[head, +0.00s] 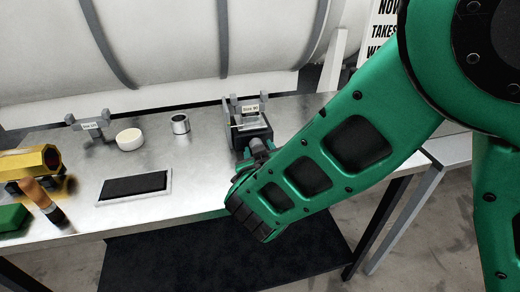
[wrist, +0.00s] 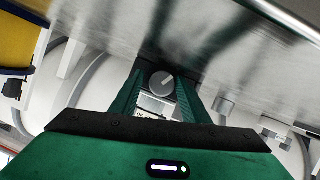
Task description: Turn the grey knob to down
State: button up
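The grey knob (wrist: 161,84) shows in the wrist view as a round dial with a pale pointer line, slanting from lower left to upper right in that picture. It sits on a dark box (head: 251,133) at the middle of the bench in the head view. My gripper (wrist: 160,78) has its two green fingers apart, one on each side of the knob. Whether they touch it I cannot tell. In the head view my gripper (head: 259,149) is at the box's front, and my arm hides the knob.
The metal bench (head: 190,165) also holds a silver cup (head: 180,124), a white round dish (head: 130,139), a dark-topped tray (head: 134,187) and a yellow part (head: 38,161). A small labelled stand (head: 91,125) is at the back left. A large white tank (head: 170,45) stands behind.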

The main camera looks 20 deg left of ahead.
jog(key=shift+o, duration=0.3)
jog(key=shift+a, duration=0.1)
jog(key=shift+s, duration=0.15)
jog(key=shift+s+r, duration=0.2)
jog(key=shift+s, duration=0.1)
jog(key=v, duration=0.9)
jog(key=shift+s+d+r, duration=0.15)
jog(key=shift+s+d, duration=0.1)
jog(key=shift+d, duration=0.15)
